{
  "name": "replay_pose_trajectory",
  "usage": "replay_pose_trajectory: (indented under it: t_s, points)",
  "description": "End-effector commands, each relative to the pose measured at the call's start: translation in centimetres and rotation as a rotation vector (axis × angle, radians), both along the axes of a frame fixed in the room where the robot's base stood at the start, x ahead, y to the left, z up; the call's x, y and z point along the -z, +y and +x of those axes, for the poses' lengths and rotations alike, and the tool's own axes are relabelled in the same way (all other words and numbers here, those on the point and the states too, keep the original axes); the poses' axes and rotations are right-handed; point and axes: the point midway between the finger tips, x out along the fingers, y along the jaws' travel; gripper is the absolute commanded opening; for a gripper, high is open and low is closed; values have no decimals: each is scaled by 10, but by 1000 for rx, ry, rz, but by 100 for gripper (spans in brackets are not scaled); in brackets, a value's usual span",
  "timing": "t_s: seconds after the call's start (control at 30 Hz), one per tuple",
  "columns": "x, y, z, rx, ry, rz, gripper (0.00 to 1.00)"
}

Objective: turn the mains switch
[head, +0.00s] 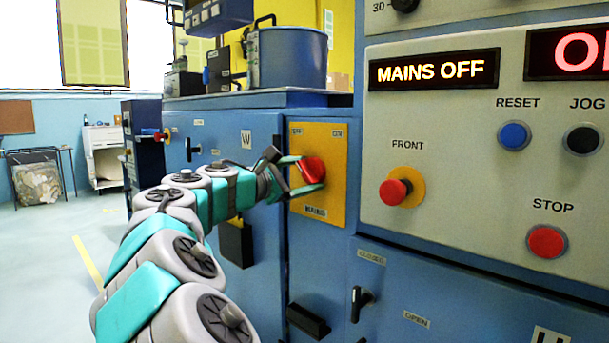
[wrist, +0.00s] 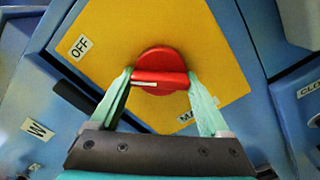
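The mains switch is a round red knob with a raised bar handle, on a yellow plate (head: 325,205) labelled OFF, ON and MAINS. The red switch (head: 313,170) shows partly between my fingers in the head view. In the wrist view the red switch (wrist: 158,62) is central, with a white mark near the left end of its bar. My gripper (head: 298,175) has its teal fingers at opposite ends of the bar, with no clear gap at either side, also in the wrist view (wrist: 161,80). The display (head: 434,70) reads MAINS OFF.
A control panel at right carries a red FRONT knob (head: 395,192), blue RESET button (head: 514,135), black JOG button (head: 583,139) and red STOP button (head: 547,241). A black handle (head: 361,302) juts out below. A blue pot (head: 288,58) stands on the cabinet. Open floor lies left.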

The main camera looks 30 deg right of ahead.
Motion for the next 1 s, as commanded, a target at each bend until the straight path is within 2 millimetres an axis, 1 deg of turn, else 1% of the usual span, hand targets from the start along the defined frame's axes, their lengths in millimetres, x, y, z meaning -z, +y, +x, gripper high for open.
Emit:
replay_pose_trajectory:
  t_s: [0.03,0.07,0.4,0.6,0.77,1.0]
  points:
    - [0,0,0,0,0,0,65]
    - [0,0,0,0,0,0,62]
    - [0,0,0,0,0,0,24]
    - [0,0,0,1,-12,5,24]
    - [1,0,0,1,-60,22,24]
    - [3,-1,0,3,-213,78,24]
